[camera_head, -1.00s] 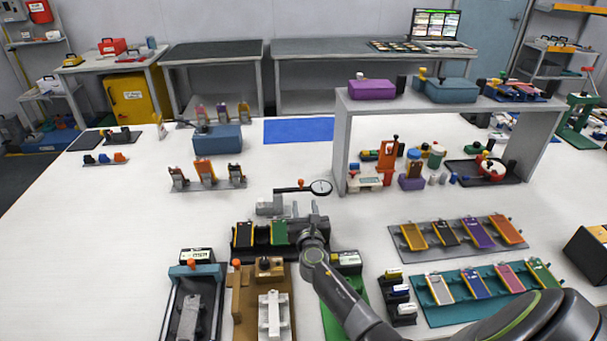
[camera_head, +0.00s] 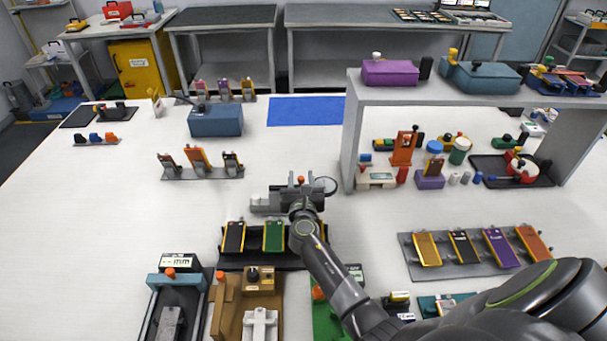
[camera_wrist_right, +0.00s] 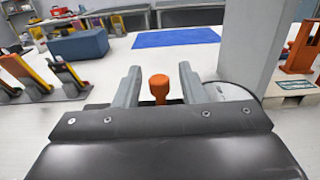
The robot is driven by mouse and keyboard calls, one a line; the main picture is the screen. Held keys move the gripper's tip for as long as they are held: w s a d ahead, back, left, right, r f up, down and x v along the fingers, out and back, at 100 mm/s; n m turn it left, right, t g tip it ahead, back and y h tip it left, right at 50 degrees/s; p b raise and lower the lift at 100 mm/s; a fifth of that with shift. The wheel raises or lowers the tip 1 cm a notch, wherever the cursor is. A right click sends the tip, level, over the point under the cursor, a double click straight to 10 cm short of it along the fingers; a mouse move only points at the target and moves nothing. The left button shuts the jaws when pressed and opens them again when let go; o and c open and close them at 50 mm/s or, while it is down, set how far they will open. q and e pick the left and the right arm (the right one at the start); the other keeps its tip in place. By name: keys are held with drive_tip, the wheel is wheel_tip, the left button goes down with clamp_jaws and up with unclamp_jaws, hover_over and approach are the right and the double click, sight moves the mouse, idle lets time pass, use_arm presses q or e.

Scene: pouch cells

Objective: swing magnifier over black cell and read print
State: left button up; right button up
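The magnifier's round lens (camera_head: 325,186) stands above a grey base (camera_head: 266,202) behind a dark tray (camera_head: 262,261). Its orange knob (camera_head: 301,180) also shows in the right wrist view (camera_wrist_right: 159,88), between the fingers with gaps on both sides. The lens rim (camera_wrist_right: 240,90) is partly hidden by a finger there. My right gripper (camera_head: 302,187) is open around the knob. A black cell (camera_head: 234,237) with orange edges lies on the dark tray, left of a green cell (camera_head: 273,236). The lens is not over the black cell. Its print is too small to read. My left gripper is out of view.
A grey rack (camera_head: 409,258) at right holds several cells, another black one (camera_head: 463,247) among them. A raised shelf (camera_head: 352,130) stands at right behind. A blue box (camera_head: 215,120) and blue mat (camera_head: 305,111) lie farther back.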

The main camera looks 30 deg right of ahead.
drive_tip(key=shift+r, duration=0.1)
drive_tip(key=shift+s+a, duration=0.1)
drive_tip(key=shift+c, duration=0.6)
clamp_jaws()
